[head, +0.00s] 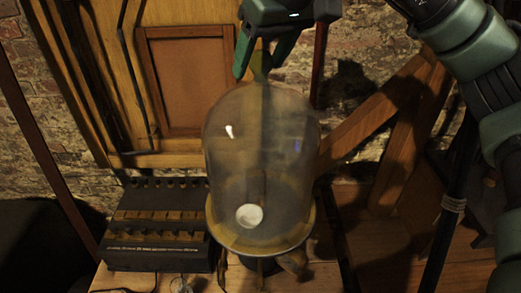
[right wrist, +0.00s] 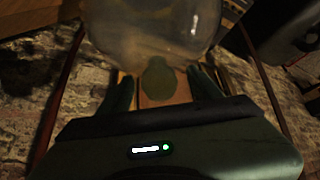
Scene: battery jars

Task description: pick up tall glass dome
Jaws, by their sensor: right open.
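The tall glass dome (head: 262,140) stands upright on a round base at the front of the wooden table. It is clear, with a rounded top and a small knob (head: 262,62). My right gripper (head: 259,69) is above the dome, its two fingers open on either side of the knob. In the right wrist view the knob (right wrist: 158,80) shows between the spread fingers (right wrist: 162,76), and the dome (right wrist: 150,28) lies beyond them. I cannot tell whether either finger touches the knob. A pale round disc (head: 249,215) shows through the glass. My left gripper is out of view.
A dark box with rows of brass fittings (head: 155,258) stands close to the left of the dome. A wooden panel (head: 190,80) and a brick wall (head: 75,150) are behind. Slanting wooden beams (head: 375,125) stand to the right.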

